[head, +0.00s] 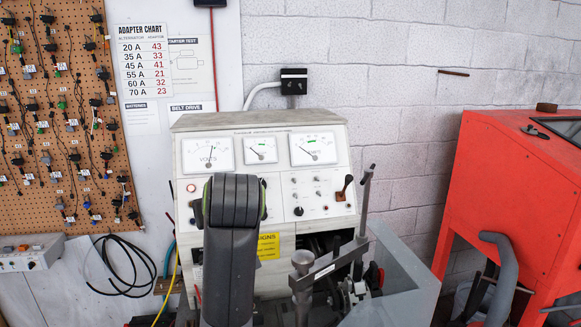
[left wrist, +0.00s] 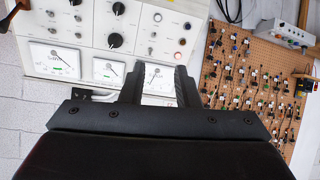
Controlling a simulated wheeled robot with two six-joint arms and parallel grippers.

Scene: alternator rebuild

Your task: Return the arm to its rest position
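My left arm (head: 230,250) rises from the bottom of the head view, in front of the test bench. Its gripper cannot be made out there. In the left wrist view my left gripper (left wrist: 159,78) shows two dark fingers spread apart, with the bench panel visible between them. Nothing is between the fingers. The fingers point toward the meter panel, which appears upside down in this view. My right gripper is in neither view.
The test bench (head: 184,128) carries meters, knobs and a clamp post (head: 363,200) to the right of my arm. A red cabinet (head: 510,170) stands at right. A pegboard (head: 55,130) of adapters hangs at left, above a grey box (head: 30,255) and black cable loops (head: 125,265).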

